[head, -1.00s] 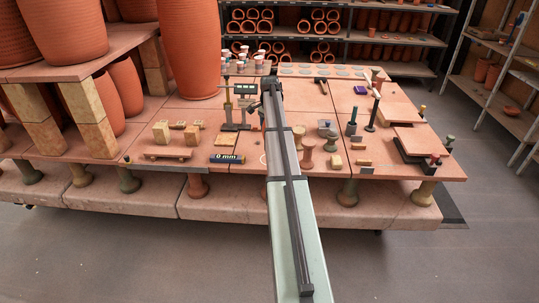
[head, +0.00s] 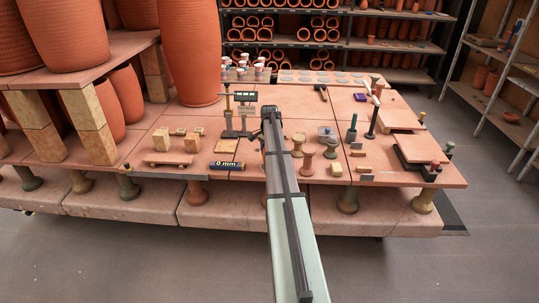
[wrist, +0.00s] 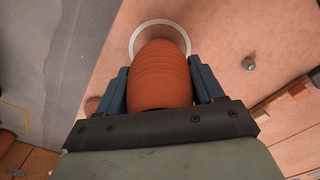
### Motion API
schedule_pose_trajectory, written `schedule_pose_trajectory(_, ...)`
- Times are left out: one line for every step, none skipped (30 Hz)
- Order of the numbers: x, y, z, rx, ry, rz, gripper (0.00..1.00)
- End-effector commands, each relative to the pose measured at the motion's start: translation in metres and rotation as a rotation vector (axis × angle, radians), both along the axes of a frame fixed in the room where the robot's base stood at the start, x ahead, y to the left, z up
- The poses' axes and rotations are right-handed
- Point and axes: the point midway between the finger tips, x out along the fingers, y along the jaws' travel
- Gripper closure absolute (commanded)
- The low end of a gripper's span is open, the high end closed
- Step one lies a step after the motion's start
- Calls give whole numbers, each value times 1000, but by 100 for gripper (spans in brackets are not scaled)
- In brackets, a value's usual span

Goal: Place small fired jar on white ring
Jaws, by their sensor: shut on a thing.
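The small fired jar (wrist: 160,88) is orange-brown and ribbed, and it sits between the two blue fingers of my gripper (wrist: 160,82) in the wrist view. The fingers are shut on its sides. The white ring (wrist: 160,22) is a thin circle on the pinkish shelf surface, just beyond the jar in the wrist view. The jar covers the ring's near part. I cannot tell the height of the jar above the surface. In the head view my arm hides the jar, the ring and the fingers.
A small grey peg (wrist: 248,64) stands right of the ring. In the head view, a cylinder marked "0 mm" (head: 227,166) lies left of my arm, near a dark stand (head: 237,120). Clay spools (head: 308,158) stand close on the right. The shelf's front edge is near.

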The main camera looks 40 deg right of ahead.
Motion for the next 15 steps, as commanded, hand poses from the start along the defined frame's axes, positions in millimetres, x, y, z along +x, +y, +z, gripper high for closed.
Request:
schedule_pose_trajectory(0,0,0,0,0,0,72)
schedule_pose_trajectory(0,0,0,0,0,0,72)
schedule_pose_trajectory(0,0,-1,0,0,0,72)
schedule_pose_trajectory(0,0,-2,0,0,0,72)
schedule_pose_trajectory(0,0,-2,0,0,0,72)
schedule_pose_trajectory(0,0,-3,0,1,0,32)
schedule_pose_trajectory(0,0,-3,0,0,0,29)
schedule_pose_trajectory(0,0,-3,0,0,0,26)
schedule_pose_trajectory(0,0,-3,0,0,0,22)
schedule_pose_trajectory(0,0,-3,0,0,0,20)
schedule_pose_trajectory(0,0,-3,0,0,0,17)
schedule_pose_trajectory(0,0,-3,0,0,0,13)
schedule_pose_trajectory(0,0,-3,0,1,0,10)
schedule_pose_trajectory(0,0,-3,0,0,0,7)
schedule_pose_trajectory(0,0,-3,0,1,0,7)
